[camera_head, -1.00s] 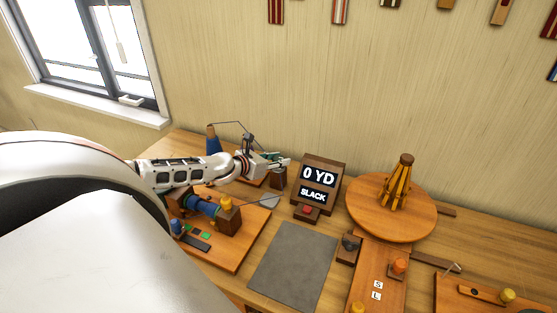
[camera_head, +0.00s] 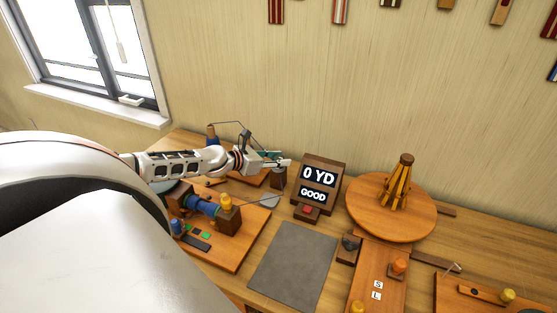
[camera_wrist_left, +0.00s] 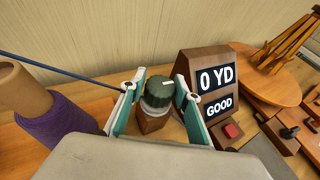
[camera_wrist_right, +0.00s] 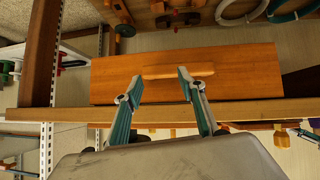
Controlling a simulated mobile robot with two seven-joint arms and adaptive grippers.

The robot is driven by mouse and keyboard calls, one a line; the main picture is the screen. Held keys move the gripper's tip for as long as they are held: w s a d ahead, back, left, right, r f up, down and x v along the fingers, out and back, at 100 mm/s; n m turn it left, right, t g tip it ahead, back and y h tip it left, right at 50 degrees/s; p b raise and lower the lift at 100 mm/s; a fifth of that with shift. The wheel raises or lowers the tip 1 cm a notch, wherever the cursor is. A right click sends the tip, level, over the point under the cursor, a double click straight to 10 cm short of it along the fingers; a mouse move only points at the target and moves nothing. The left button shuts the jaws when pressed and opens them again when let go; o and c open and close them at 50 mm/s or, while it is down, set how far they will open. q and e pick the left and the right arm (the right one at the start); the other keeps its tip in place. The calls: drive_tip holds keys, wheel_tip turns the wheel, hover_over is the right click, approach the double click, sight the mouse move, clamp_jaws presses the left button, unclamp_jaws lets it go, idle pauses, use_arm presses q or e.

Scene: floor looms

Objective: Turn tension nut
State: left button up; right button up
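The tension nut, a dark green ribbed knob with a white mark (camera_wrist_left: 159,91), sits on a wooden post (camera_wrist_left: 153,121) in the left wrist view. My left gripper (camera_wrist_left: 158,100) is open, with its teal fingers on either side of the nut and a visible gap at each side. In the head view my left gripper (camera_head: 282,163) is above the post (camera_head: 278,178), and the nut is hard to make out there. The display (camera_head: 318,184) reads 0 YD and GOOD. My right gripper (camera_wrist_right: 160,88) is open and empty in the right wrist view.
A purple-wrapped cone (camera_wrist_left: 62,125) stands left of my left gripper, with a dark strand running past. The display's red button (camera_head: 308,210) is close by. A grey mat (camera_head: 292,266) lies clear in front. My right gripper faces a wooden drawer front (camera_wrist_right: 240,75).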

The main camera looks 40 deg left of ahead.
use_arm(q)
drive_tip(key=shift+o, duration=0.7)
drive_tip(key=shift+v, duration=0.9)
drive_tip(key=v, duration=1)
drive_tip(key=shift+s, duration=0.1)
